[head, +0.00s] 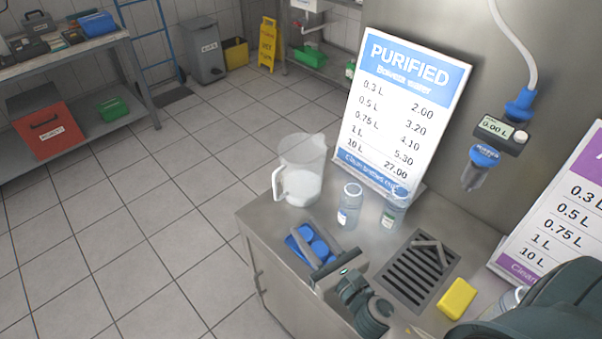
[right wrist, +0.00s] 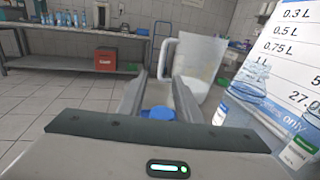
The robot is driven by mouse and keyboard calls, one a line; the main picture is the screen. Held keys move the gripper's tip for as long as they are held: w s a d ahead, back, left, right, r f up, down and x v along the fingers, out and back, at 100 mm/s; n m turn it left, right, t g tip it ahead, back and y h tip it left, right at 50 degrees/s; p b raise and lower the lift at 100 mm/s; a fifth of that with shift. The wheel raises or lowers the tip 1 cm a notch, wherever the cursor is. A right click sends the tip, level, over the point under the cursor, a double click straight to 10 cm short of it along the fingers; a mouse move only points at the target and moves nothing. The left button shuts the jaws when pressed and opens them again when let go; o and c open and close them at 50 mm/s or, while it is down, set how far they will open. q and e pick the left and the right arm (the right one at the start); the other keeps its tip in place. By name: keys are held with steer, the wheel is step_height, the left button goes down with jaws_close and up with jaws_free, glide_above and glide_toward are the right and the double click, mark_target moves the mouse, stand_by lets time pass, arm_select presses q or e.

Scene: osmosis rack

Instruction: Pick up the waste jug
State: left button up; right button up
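The waste jug (head: 300,170) is a translucent white pitcher with a handle on its left side. It stands upright on the steel counter, left of the purified-water sign. The right wrist view shows the jug (right wrist: 200,62) just beyond my fingers, its handle (right wrist: 165,58) facing the gap between them. My right gripper (head: 308,234) is open and empty, in front of the jug and apart from it, above a blue tray with blue caps. Its two fingers also show spread in the right wrist view (right wrist: 159,85). My left gripper is not in view.
Two clear bottles (head: 349,206) (head: 393,211) stand right of the jug, close to the purified-water sign (head: 401,108). A drain grate (head: 408,281) and a yellow sponge (head: 457,298) are at the counter's right. Blue caps (head: 312,243) lie under my gripper. Open floor lies left of the counter.

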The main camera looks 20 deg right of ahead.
steer(key=p, duration=0.1)
glide_toward(276, 186)
steer(key=w, duration=0.3)
steer(key=w+a, duration=0.1)
steer(key=w, duration=0.1)
steer(key=shift+a+f, duration=0.15)
steer(key=shift+f, duration=0.15)
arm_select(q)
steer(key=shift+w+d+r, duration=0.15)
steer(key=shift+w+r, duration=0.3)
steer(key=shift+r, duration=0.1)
arm_select(e)
steer(key=shift+w, duration=0.2)
steer(key=shift+w, duration=0.1)
steer(key=shift+w+r, duration=0.15)
steer(key=shift+w, duration=0.05)
steer(key=shift+w+a+r, duration=0.1)
steer(key=shift+w+r, duration=0.05)
steer(key=shift+w, duration=1)
steer(key=shift+w+a+r, duration=0.1)
steer(key=shift+w+a, duration=0.05)
steer(key=shift+w, duration=1.05)
